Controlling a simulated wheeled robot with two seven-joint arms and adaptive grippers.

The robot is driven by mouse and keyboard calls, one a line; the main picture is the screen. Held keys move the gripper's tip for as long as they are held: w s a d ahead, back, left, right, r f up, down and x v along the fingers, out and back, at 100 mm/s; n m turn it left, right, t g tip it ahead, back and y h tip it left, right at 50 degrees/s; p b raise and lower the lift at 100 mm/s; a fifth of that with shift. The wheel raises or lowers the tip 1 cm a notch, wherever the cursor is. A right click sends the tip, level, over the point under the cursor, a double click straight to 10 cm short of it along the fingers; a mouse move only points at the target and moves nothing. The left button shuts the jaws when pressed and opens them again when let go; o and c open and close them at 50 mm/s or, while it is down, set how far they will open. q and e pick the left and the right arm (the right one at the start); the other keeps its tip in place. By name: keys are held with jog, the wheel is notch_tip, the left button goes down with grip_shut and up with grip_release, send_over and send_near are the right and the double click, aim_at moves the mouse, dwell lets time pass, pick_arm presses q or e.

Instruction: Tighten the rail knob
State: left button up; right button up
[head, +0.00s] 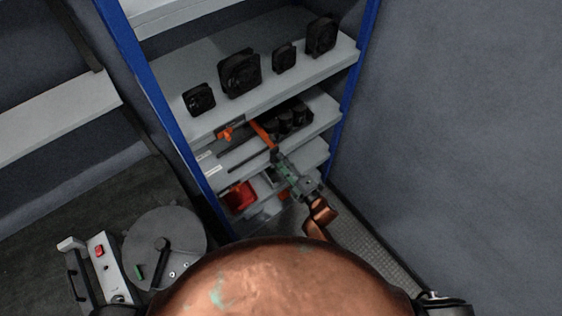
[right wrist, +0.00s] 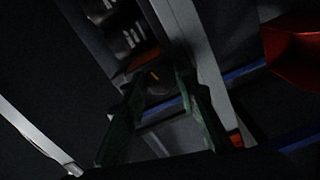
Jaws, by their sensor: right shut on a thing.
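In the right wrist view, a dark round knob (right wrist: 160,84) with a short yellow mark sits between the fingertips of my right gripper (right wrist: 158,90). The green fingers are closed around it. In the head view, my right gripper (head: 277,158) reaches the front of the middle shelf, at the near end of an orange bar (head: 262,134). The knob itself is hidden there by the gripper. Black capacitors (head: 292,119) stand in a row behind the bar; they also show in the right wrist view (right wrist: 130,38). My left gripper is not in view.
The shelf above holds several black fans (head: 240,73). An orange part (head: 226,133) sits left of the bar. A red bin (head: 240,196) is on the shelf below. Blue posts (head: 352,80) flank the shelves. A grey round drum (head: 165,247) stands at lower left.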

jog(key=shift+f+m+p, duration=0.15)
jog(key=shift+m+p, duration=0.25)
jog(key=shift+m, duration=0.8)
jog(key=o, duration=1.2)
jog(key=shift+c, duration=0.2)
jog(key=v, duration=1.2)
